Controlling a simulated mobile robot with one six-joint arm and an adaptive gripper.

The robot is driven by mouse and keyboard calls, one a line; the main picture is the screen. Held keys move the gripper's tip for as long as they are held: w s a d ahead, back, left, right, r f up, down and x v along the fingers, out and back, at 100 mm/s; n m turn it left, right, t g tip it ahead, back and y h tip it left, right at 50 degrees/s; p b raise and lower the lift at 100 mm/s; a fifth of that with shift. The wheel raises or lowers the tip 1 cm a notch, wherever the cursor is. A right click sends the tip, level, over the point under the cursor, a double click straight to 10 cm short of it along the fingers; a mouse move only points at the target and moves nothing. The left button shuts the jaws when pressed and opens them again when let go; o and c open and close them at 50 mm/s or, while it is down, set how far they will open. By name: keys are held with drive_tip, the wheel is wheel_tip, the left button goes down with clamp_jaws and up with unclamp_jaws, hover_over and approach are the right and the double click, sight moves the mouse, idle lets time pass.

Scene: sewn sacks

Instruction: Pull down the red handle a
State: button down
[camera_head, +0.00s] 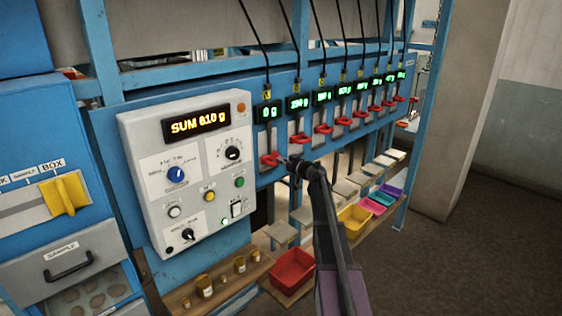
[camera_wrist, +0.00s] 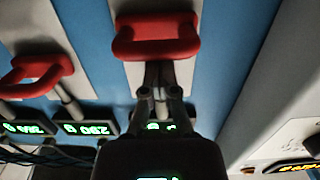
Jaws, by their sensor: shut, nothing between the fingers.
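The red handle at the near left end of the row (camera_head: 268,160), below the display reading 0 g, is taken as handle a; its tag letter is too small to read. It sits farther below its display than the neighbouring handle does. In the wrist view, which looks upside down, this red handle (camera_wrist: 157,38) is at the top middle. My gripper (camera_head: 288,161) is shut and empty, just right of the handle in the head view. In the wrist view my gripper's fingertips (camera_wrist: 161,92) lie just on the display side of the handle; contact cannot be told.
Another red handle (camera_wrist: 38,75) is close beside in the wrist view. A grey control box (camera_head: 190,170) reading SUM 610 g stands left of the row. A red bin (camera_head: 292,271) and a yellow bin (camera_head: 355,219) sit below. Black cables hang above the displays.

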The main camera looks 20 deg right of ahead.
drive_tip(key=s+d+r+p, duration=0.1)
drive_tip(key=s+d+r, duration=0.1)
drive_tip(key=s, duration=0.3)
drive_tip(key=s+d+r+p, duration=0.1)
drive_tip(key=s+r+p, duration=0.1)
drive_tip(key=s, duration=0.3)
drive_tip(key=shift+d, duration=0.35)
idle(0.8)
drive_tip(key=s+a+f+g+b, duration=0.2)
drive_tip(key=s+a+f+g, duration=0.15)
drive_tip(key=a+f, duration=0.35)
drive_tip(key=s+a+f+g+y+b, duration=0.1)
drive_tip(key=s+a+f+g+b, duration=0.15)
drive_tip(key=s+a+f, duration=0.45)
drive_tip(key=s+a+f+g+b, duration=0.1)
drive_tip(key=s+a+f+g, duration=0.2)
drive_tip(key=a, duration=0.7)
drive_tip(key=s+a+f+m+g+h+b, duration=0.2)
drive_tip(key=s+f, duration=0.3)
drive_tip(key=s, duration=0.3)
drive_tip(key=s+a+f+m+g+h+b, duration=0.2)
drive_tip(key=s+a+f+g+h+b, duration=0.1)
drive_tip(key=s, duration=0.6)
wheel_tip(320, 180, down, 3)
drive_tip(key=shift+a+f+g+h, duration=0.15)
drive_tip(key=shift+a+g+h, duration=0.55)
drive_tip(key=shift+g+h, duration=0.3)
